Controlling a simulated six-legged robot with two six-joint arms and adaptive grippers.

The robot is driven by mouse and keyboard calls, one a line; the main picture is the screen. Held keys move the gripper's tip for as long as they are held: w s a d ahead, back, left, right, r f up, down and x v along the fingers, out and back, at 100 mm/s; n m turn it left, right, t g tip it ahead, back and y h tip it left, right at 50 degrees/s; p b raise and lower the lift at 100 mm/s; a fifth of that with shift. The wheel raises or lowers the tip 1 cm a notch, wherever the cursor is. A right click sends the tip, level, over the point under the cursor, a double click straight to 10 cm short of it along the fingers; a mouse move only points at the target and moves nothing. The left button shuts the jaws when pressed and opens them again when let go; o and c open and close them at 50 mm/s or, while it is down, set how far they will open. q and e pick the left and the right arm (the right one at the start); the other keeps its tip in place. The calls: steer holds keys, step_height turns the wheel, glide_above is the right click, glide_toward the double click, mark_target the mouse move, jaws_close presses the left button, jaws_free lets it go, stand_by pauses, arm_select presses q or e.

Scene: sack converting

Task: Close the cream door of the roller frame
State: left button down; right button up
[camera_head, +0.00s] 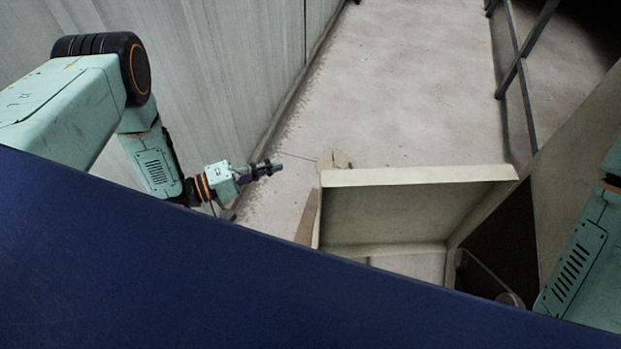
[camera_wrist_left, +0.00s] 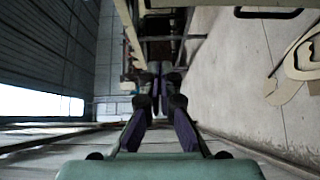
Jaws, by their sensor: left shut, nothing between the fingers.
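The cream door (camera_head: 392,213) stands open in the head view, swung out from the roller frame. Its pale top edge runs from left to right, and its right end meets the frame beside a dark opening (camera_head: 503,245). My left gripper (camera_head: 277,165) is left of the door's free end, with a gap between them in the picture. Its fingers are shut and empty; they also show in the left wrist view (camera_wrist_left: 157,78). My right arm shows at the right edge of the head view, but its gripper is out of view.
A grey ribbed wall (camera_head: 225,70) stands at the left. The concrete floor (camera_head: 400,90) beyond the door is mostly clear. A small tan piece (camera_head: 334,158) shows behind the door's left end. A dark railing (camera_head: 522,70) stands at the upper right.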

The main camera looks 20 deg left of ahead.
arm_select(q)
steer(key=w+d+b, duration=0.2)
steer(key=d+b, duration=0.1)
steer(key=d, duration=0.6)
steer(key=shift+r, duration=0.15)
steer(key=shift+s+d, duration=0.1)
stand_by(0.5)
